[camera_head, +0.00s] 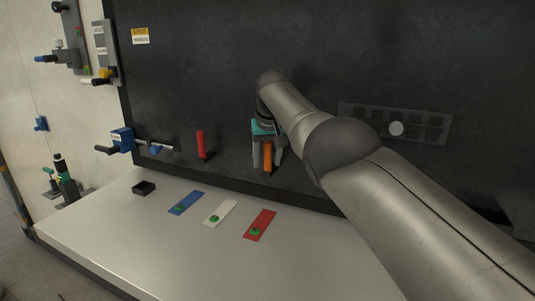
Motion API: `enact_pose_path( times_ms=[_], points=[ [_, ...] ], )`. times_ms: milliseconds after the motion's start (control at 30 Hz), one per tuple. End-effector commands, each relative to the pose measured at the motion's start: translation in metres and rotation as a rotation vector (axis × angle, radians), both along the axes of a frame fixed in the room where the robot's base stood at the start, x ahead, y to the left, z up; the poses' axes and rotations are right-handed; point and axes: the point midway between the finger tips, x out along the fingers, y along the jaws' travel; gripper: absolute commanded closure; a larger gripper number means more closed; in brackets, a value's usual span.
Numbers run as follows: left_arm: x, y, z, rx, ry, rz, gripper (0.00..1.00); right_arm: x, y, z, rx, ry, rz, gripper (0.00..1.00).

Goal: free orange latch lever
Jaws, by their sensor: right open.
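The orange latch lever (267,157) hangs on the dark back panel, just above the rear edge of the bench. My right gripper (268,160) is at the lever, its grey fingers one on each side of it. The fingers look spread; I cannot tell whether either touches the lever. The upper part of the lever is hidden behind the gripper's teal body. A red lever (201,144) stands upright on the panel to the left. My left gripper is not in view.
Blue (186,202), white (221,213) and red plates (260,225) with green buttons lie on the bench. A small black box (144,188) sits at left. A blue clamp with a rod (122,139) juts from the panel's left edge. The bench front (180,265) is clear.

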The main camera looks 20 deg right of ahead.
Motion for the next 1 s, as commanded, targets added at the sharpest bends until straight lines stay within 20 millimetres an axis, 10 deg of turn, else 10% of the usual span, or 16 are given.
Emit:
enact_pose_path(
  times_ms=[433, 1000],
  points=[
    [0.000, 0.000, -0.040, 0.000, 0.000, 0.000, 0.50, -0.009, 0.002, 0.019, 0.000, -0.004, -0.001, 0.43],
    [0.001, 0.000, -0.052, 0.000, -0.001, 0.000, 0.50, -0.052, 0.013, 0.133, 0.000, -0.002, 0.001, 0.43]
  ],
)
